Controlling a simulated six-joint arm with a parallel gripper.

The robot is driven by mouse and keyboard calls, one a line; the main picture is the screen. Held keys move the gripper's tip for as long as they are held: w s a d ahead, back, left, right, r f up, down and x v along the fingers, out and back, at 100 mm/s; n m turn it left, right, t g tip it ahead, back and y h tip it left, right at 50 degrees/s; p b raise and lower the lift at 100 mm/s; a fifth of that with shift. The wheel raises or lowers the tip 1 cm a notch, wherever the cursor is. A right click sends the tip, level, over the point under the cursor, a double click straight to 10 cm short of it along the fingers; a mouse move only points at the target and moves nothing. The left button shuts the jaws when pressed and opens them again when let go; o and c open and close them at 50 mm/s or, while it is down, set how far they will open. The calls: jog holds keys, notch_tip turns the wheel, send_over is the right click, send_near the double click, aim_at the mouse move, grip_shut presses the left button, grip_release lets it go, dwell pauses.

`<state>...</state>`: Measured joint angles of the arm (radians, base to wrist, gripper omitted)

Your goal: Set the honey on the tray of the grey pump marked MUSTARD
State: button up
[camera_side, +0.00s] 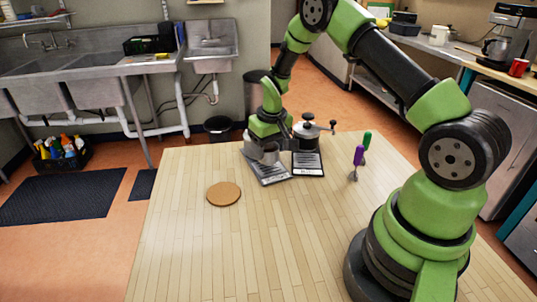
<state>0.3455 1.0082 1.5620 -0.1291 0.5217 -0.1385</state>
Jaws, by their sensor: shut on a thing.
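My gripper (269,143) is at the far side of the wooden table, pointing down, shut on a small grey cup-like thing (269,156). That may be the honey, but no label on it can be read. It is over or on a grey tray (273,180) with a light label plate. A grey body (250,148), perhaps the grey pump, shows just left of the gripper and is partly hidden. Whether the cup touches the tray cannot be told. To the right is a silver and black pump with a crank (307,133) on a dark tray (308,171). The word MUSTARD is not legible.
A round cork mat (223,194) lies front left of the trays. A purple-handled tool (358,156) and a green-handled tool (367,140) stand to the right. The front and middle of the table (230,255) are clear.

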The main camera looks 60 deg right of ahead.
jog(key=shift+f, duration=1.05)
jog(key=shift+f, duration=0.1)
jog(key=o, duration=1)
jog(key=shift+c, duration=0.2)
jog(key=s+a+r+t, duration=0.1)
jog(key=s+a+r, duration=0.15)
jog(key=r, duration=0.75)
jog(key=s+a+r+t, duration=0.1)
jog(key=s+a+r, duration=0.15)
jog(key=r, duration=0.85)
jog(key=s+a+r+t, duration=0.1)
jog(key=s+a+r, duration=0.1)
jog(key=s, duration=0.3)
jog(key=s+a+r+t+y, duration=0.1)
jog(key=s+a+r, duration=0.2)
jog(key=s+a, duration=0.2)
jog(key=s+a+r+t+y, duration=0.1)
jog(key=s+a+r, duration=0.2)
jog(key=s, duration=0.3)
jog(key=shift+s+a+t, duration=0.3)
jog(key=shift+a+t, duration=0.05)
jog(key=shift+t, duration=0.05)
